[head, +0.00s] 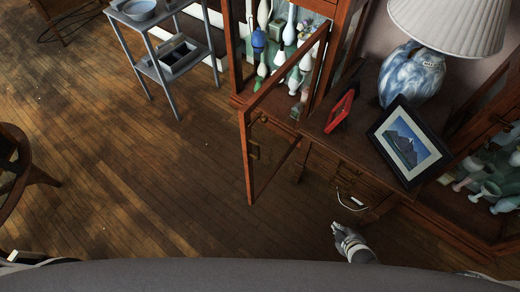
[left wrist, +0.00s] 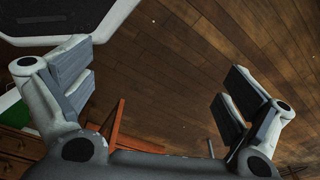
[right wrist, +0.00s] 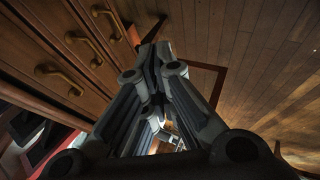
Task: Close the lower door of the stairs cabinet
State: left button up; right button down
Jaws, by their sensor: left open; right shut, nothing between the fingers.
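The cabinet (head: 236,70) at the upper middle of the head view holds several vases. Its wood-framed glass door (head: 246,165) stands wide open, swung out over the floor, with a small handle on its frame. My right gripper (head: 337,229) is shut and empty, low in front of the drawer chest, right of the door and apart from it. In the right wrist view the shut fingers (right wrist: 153,55) point past drawers toward a wooden frame, probably the door's. My left gripper (left wrist: 158,92) is open and empty above the floor; a wooden frame shows below it.
A drawer chest (head: 345,180) right of the door carries a lamp (head: 414,75), a picture frame (head: 408,144) and a red frame (head: 340,110). A grey shelf stand (head: 165,62) is at upper left, a round table (head: 14,165) at far left. The floor (head: 140,190) left of the door is clear.

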aim_at(256, 137)
jog(key=w+a+r+n+t+y+b, duration=0.1)
jog(key=w+r+n+t+b, duration=0.2)
jog(key=w, duration=0.4)
jog(key=w+r+n+t+y+b, duration=0.1)
jog(key=w+r+n+b, duration=0.1)
jog(key=w+n+b, duration=0.4)
jog(key=w+a+r+n+t+y+b, duration=0.2)
jog(key=w+a+r+n+y+b, duration=0.4)
jog(key=r+n, duration=0.25)
jog(key=s+a+r+n+g+y+b, duration=0.35)
jog(key=a+r+n+y+b, duration=0.45)
jog(key=n, duration=1)
jog(key=shift+h, duration=0.8)
jog(key=x, duration=0.9)
jog(key=s+r+x, duration=0.1)
jog(key=x, duration=0.4)
jog(key=shift+a+p, duration=0.4)
jog(key=shift+a, duration=0.25)
pick_arm(q)
jog(key=w+d+r+t, duration=0.1)
jog(key=w+r, duration=0.4)
jog(key=w, duration=0.5)
jog(key=shift+d+t, duration=0.2)
jog(key=shift+t, duration=0.1)
pick_arm(e)
jog(key=shift+w+a, duration=0.45)
jog(key=shift+a, duration=0.15)
pick_arm(q)
jog(key=shift+w, duration=0.1)
